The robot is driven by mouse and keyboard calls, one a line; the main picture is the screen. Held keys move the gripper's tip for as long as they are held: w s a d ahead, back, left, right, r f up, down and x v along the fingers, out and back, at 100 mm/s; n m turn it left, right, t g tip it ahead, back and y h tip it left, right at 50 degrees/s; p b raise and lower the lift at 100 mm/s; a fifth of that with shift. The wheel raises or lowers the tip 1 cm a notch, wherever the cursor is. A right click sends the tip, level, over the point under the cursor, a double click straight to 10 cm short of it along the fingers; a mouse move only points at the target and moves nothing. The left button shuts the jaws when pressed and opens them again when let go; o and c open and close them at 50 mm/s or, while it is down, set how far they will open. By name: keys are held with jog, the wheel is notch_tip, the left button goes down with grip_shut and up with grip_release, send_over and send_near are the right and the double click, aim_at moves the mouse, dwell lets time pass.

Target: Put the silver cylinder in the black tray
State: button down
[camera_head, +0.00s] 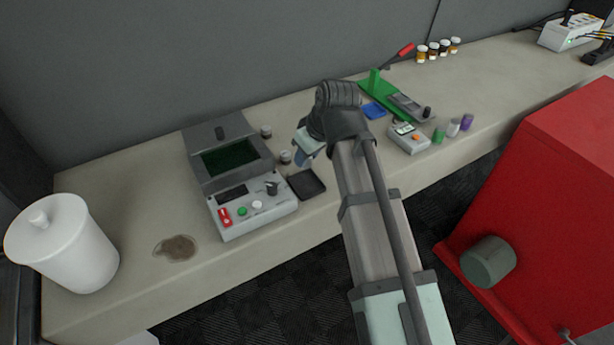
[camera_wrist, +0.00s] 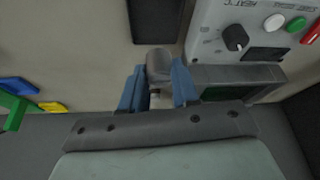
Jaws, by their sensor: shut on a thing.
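In the wrist view, my gripper (camera_wrist: 157,88) is shut on a grey, metallic-looking cylinder (camera_wrist: 160,62), which sits between its two blue fingers. In the head view, my gripper (camera_head: 304,154) is above the table beside the grey machine, and the held cylinder cannot be made out clearly there. The black tray (camera_head: 308,185) lies flat on the table, near its front edge, just in front of my gripper. The tray also shows at the top of the wrist view (camera_wrist: 157,18), apart from the cylinder. It looks empty.
A grey machine (camera_head: 245,213) with knobs and an open lid stands left of the tray. A meter (camera_head: 408,138), a green stand (camera_head: 376,88) and coloured cylinders (camera_head: 438,136) are to the right. A white canister (camera_head: 72,250) stands far left.

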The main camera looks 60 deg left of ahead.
jog(key=shift+f, duration=3.6)
jog(key=shift+f, duration=0.15)
jog(key=c, duration=1.1)
grip_release()
jog(key=v, duration=1.2)
